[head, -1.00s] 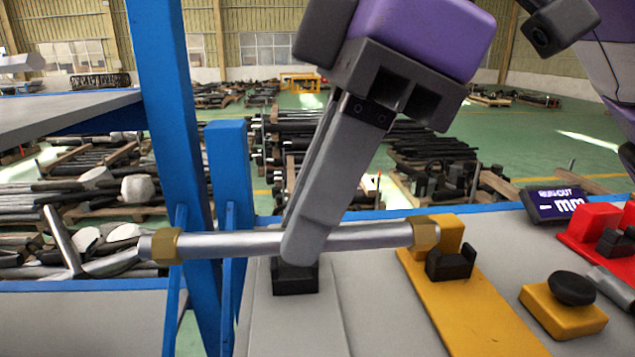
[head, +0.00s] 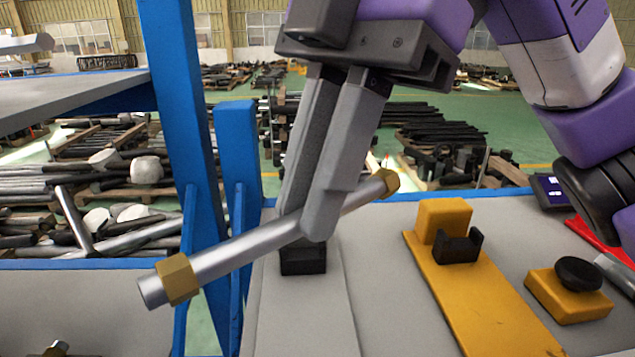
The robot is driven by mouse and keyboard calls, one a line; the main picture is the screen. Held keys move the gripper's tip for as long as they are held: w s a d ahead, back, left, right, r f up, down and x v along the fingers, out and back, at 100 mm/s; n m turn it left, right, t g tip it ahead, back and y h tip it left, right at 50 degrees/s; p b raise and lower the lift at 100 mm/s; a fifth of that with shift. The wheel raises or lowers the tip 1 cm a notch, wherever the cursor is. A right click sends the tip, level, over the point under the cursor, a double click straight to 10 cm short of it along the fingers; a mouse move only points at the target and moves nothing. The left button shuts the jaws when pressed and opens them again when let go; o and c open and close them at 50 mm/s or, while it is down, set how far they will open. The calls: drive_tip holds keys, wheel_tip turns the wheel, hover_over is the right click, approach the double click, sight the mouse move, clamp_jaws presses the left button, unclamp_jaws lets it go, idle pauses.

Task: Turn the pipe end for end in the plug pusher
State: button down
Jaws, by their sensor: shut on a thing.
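The pipe (head: 247,243) is a silver tube with a brass hex collar near each end. My gripper (head: 305,228) is shut on it around the middle and holds it in the air. The pipe is slanted in the picture: its left end, with a bare stub past the collar, is lower and its right collar is higher. The plug pusher (head: 478,290) appears to be the yellow plate with a yellow block and a black cradle (head: 458,246). The cradle is empty, and the pipe's right end is apart from it.
Another black support (head: 303,258) stands on a grey strip below the pipe. Blue posts (head: 178,110) rise close behind the pipe's left half. A yellow block with a black knob (head: 568,290) sits at the right. A runout display (head: 550,190) is partly hidden by my arm.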

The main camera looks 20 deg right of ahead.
drive_tip(key=n, duration=0.1)
drive_tip(key=n+g+h, duration=0.1)
drive_tip(key=n, duration=0.3)
drive_tip(key=shift+w+a+g, duration=0.2)
drive_tip(key=shift+w+g, duration=0.05)
drive_tip(key=shift+g, duration=0.05)
drive_tip(key=shift+w+a+f+n+g+h, duration=0.1)
drive_tip(key=shift+f+n+g+h, duration=0.35)
drive_tip(key=shift+f+n, duration=1.4)
drive_tip(key=shift+w+a+f+n+g+h, duration=0.15)
drive_tip(key=shift+f+n+h, duration=0.8)
drive_tip(key=shift+f, duration=1.45)
drive_tip(key=shift+s+d, duration=0.1)
drive_tip(key=shift+d, duration=0.05)
drive_tip(key=c, duration=1.3)
unclamp_jaws()
drive_tip(key=shift+v, duration=3.9)
drive_tip(key=shift+d, duration=0.1)
